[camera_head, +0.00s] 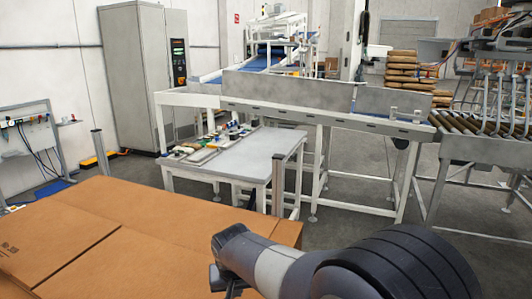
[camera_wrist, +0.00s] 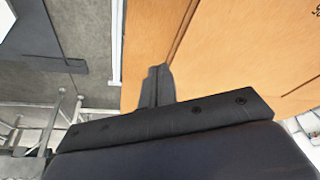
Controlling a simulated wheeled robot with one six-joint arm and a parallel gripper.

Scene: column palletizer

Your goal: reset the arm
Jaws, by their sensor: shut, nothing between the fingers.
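My arm reaches in from the bottom right of the head view, over the edge of the cardboard boxes (camera_head: 110,235). My gripper (camera_wrist: 157,72) shows in the wrist view with its fingers together and nothing between them. In the head view only a dark part of the gripper (camera_head: 225,281) shows at the end of the arm, and its fingertips are hard to make out. In the wrist view, the brown cardboard (camera_wrist: 240,50) fills the area behind and to the right of the fingers. I cannot tell how far the fingers are from it.
A small white table (camera_head: 250,156) with several tools stands beyond the boxes. A conveyor frame (camera_head: 290,105) runs behind it, and a roller conveyor (camera_head: 480,122) stands at the right. A grey cabinet (camera_head: 140,75) stands at the back left.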

